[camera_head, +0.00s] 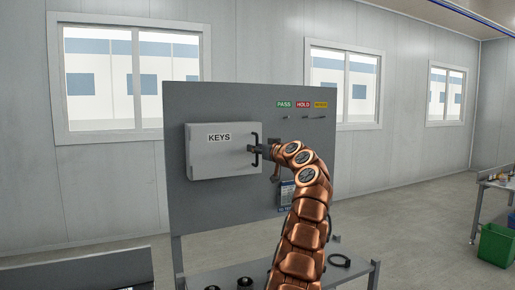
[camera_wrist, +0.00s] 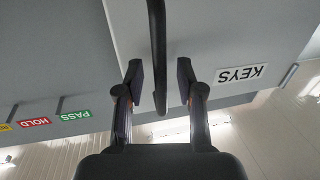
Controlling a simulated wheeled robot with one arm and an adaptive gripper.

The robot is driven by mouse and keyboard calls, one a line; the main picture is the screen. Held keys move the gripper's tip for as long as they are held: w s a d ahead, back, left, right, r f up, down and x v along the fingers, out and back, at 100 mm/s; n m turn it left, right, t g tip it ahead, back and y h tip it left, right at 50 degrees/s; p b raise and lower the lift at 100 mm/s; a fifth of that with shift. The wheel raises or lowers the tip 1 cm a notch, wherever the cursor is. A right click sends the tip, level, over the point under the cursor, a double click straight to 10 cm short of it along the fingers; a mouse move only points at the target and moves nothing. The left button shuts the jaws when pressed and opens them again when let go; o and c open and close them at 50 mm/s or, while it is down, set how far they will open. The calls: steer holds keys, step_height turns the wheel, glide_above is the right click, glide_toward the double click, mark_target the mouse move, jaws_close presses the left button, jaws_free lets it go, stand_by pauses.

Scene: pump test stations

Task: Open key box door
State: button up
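The key box (camera_head: 220,160) is a light grey box labelled KEYS on a grey upright panel. Its door looks shut. The black door handle (camera_head: 256,138) is a vertical bar at the door's right edge. My gripper (camera_head: 254,149) is at this handle, with my copper arm reaching in from the lower right. In the wrist view, which is upside down, my gripper (camera_wrist: 160,84) has its two fingers apart. The handle (camera_wrist: 157,45) runs between them, with a visible gap on each side. The KEYS label (camera_wrist: 241,74) shows beside the fingers.
The grey panel (camera_head: 240,98) carries PASS, HOLD and a yellow label above small hooks, right of the box. A bench (camera_head: 215,275) with dark round parts stands below. A green bin (camera_head: 496,245) and another table are far right. Open floor lies between.

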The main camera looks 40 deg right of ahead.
jaws_close()
stand_by(0.6)
